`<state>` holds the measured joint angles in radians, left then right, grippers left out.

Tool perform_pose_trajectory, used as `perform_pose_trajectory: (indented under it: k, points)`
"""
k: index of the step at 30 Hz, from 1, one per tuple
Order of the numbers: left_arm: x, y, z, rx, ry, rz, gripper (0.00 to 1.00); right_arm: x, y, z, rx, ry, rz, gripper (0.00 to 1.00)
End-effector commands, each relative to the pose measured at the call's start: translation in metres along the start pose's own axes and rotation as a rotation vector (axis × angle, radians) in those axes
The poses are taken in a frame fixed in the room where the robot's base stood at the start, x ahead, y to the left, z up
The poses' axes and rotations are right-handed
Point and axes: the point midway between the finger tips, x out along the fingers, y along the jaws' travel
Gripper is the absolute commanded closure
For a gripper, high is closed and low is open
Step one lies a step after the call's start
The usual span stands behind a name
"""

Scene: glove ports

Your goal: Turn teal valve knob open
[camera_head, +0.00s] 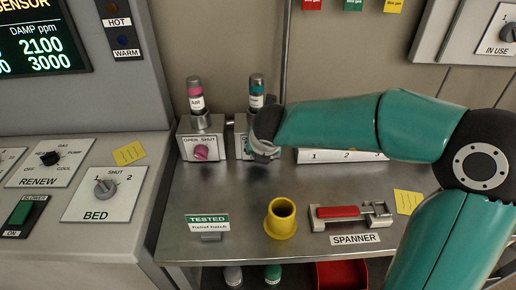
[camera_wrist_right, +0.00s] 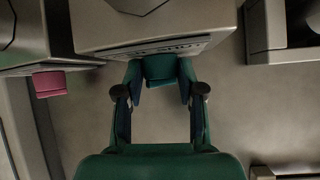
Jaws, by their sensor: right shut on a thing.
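The teal valve knob (camera_wrist_right: 160,67) is on the front of a grey valve box (camera_wrist_right: 150,27) in the right wrist view. My right gripper (camera_wrist_right: 160,80) is shut on the knob, one finger on each side of it. In the head view my right arm comes in from the right and the right gripper (camera_head: 264,148) is at the front of the teal valve box (camera_head: 241,122), hiding the knob. A canister with a teal band (camera_head: 257,90) stands on this box. The knob's exact turn angle cannot be read. My left gripper is not in view.
A matching box with a pink knob (camera_head: 201,152) stands just left. On the metal bench are a yellow cup (camera_head: 281,218), a red-handled spanner (camera_head: 338,212) and a small grey piece by the TESTED label (camera_head: 207,219). A panel with a BED dial (camera_head: 105,188) is at left.

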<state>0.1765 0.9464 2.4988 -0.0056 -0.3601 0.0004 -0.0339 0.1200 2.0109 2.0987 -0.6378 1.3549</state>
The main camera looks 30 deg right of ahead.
Motion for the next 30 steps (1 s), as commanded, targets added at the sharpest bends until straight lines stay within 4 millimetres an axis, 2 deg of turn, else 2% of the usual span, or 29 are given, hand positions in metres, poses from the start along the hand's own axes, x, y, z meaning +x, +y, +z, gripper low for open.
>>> perform_pose_trajectory:
  k: [14,15,18,30]
  points:
    - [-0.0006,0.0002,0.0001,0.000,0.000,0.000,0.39,0.0005,0.0024,-0.0013,-0.008,0.001,-0.006,0.97]
    - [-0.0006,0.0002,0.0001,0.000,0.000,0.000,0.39,0.0005,0.0024,-0.0013,-0.008,0.001,-0.006,0.55]
    - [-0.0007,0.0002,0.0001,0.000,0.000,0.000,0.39,0.0004,0.0022,-0.0010,-0.008,0.000,-0.007,0.39]
    - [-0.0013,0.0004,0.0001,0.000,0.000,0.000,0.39,-0.0040,0.0017,0.0003,-0.008,-0.003,-0.008,0.37]
